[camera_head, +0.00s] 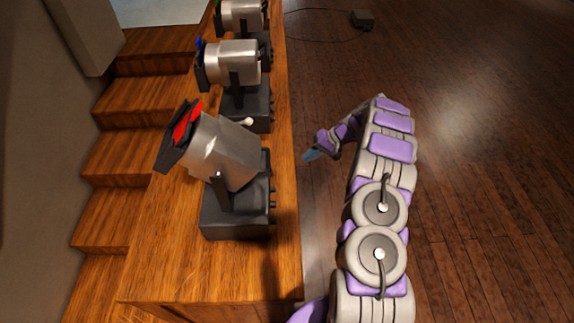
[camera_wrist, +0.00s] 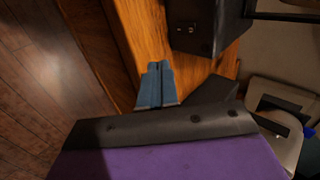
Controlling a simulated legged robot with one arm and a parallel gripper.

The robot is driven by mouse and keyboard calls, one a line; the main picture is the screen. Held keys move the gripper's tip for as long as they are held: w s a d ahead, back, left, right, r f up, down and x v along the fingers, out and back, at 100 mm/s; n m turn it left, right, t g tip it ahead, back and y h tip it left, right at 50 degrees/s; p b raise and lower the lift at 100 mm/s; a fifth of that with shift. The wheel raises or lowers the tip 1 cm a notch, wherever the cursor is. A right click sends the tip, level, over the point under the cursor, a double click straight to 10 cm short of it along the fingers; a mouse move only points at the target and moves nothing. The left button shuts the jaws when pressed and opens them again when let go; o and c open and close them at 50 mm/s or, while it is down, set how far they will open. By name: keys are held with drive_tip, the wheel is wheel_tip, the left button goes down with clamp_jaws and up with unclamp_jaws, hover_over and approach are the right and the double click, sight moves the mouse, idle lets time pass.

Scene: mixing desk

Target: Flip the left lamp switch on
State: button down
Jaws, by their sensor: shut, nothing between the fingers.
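Three silver stage lamps stand in a row on black bases on a wooden ledge. The nearest lamp (camera_head: 222,153) has a red front, the middle lamp (camera_head: 232,64) has a blue part, and the far lamp (camera_head: 240,15) is cut off at the top. Small dark knobs stick out of the bases' right sides. My gripper (camera_head: 308,155) is shut and empty, right of the ledge and apart from the lamps. In the wrist view, its blue fingertips (camera_wrist: 158,66) are together, below a black base (camera_wrist: 205,25) with a small switch (camera_wrist: 187,29).
The wooden ledge (camera_head: 285,220) has a straight right edge beside my arm. Wooden steps (camera_head: 120,155) lie to its left.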

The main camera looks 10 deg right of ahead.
drive_tip(key=x, duration=0.4)
drive_tip(key=b+x, duration=0.1)
drive_tip(key=x, duration=0.3)
drive_tip(key=a+r+x, duration=0.1)
drive_tip(key=x, duration=0.3)
drive_tip(key=shift+r+b, duration=0.15)
drive_tip(key=shift+b, duration=0.25)
drive_tip(key=shift+w+a, duration=0.25)
drive_tip(key=shift+a, duration=0.15)
drive_tip(key=shift+a, duration=0.1)
